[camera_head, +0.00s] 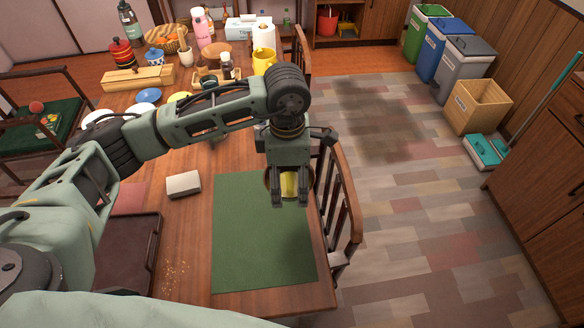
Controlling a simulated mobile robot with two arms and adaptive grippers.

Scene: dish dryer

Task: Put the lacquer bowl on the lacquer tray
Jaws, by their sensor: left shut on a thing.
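My left gripper (291,203) points down over the right part of the green mat (250,245). It is shut on a small bowl (289,184) with a brown rim and a yellowish inside, which I take as the lacquer bowl. The fingers hide much of it, and I cannot tell how far it is above the mat. A dark brown tray (120,262) with a raised rim, which I take as the lacquer tray, lies at the left front of the table. My left arm and body cover part of it. My right gripper is not in view.
A grey-white box (183,184) lies between tray and mat. Crumbs (173,278) lie right of the tray. A chair (340,195) stands against the table's right edge.

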